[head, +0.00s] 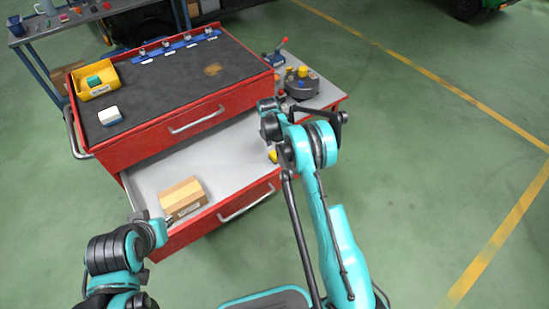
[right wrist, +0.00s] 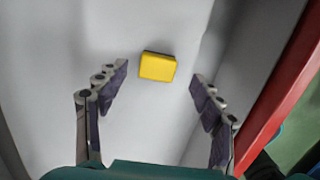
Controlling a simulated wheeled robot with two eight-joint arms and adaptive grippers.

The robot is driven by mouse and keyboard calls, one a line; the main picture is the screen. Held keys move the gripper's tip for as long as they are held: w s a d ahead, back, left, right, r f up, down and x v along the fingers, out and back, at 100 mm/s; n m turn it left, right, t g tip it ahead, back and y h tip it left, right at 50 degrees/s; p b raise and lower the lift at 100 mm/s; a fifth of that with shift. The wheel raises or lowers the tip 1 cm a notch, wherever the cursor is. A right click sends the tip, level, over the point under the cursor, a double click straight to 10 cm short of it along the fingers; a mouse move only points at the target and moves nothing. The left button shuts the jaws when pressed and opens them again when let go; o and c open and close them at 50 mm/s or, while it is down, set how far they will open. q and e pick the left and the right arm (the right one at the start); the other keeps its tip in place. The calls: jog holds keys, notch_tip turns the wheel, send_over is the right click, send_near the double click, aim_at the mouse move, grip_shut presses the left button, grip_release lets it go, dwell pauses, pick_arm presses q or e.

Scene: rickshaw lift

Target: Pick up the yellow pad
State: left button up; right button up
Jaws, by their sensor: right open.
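The yellow pad (right wrist: 157,66) lies on the pale grey drawer floor in the right wrist view. In the head view a bit of yellow (head: 272,155) shows beside my right arm, which hides part of it. My right gripper (right wrist: 160,78) is open and empty, its fingers spread to the left and right of the pad in the picture. No finger appears to touch the pad. My left arm's end (head: 152,228) is at the lower left in the head view, near the drawer's front corner; its finger opening is unclear.
The open drawer (head: 222,157) of the red cabinet also holds a cardboard box (head: 183,198). On the cabinet's dark top are a yellow bin (head: 94,92) and a white block (head: 110,116). A red wall (right wrist: 283,95) borders the drawer. Green floor lies clear at right.

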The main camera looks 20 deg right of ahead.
aim_at(275, 154)
notch_tip(275, 154, down, 4)
jog(key=shift+w+f+b, duration=0.1)
jog(key=shift+w+b, duration=0.05)
jog(key=shift+b, duration=0.95)
jog(key=shift+d+f, duration=0.1)
jog(key=shift+f, duration=0.25)
jog(key=shift+r, duration=0.15)
jog(key=shift+c, duration=1)
jog(key=c, duration=1)
jog(key=shift+c, duration=0.2)
jog(key=shift+r, duration=0.1)
notch_tip(275, 154, up, 10)
jog(key=p, duration=0.4)
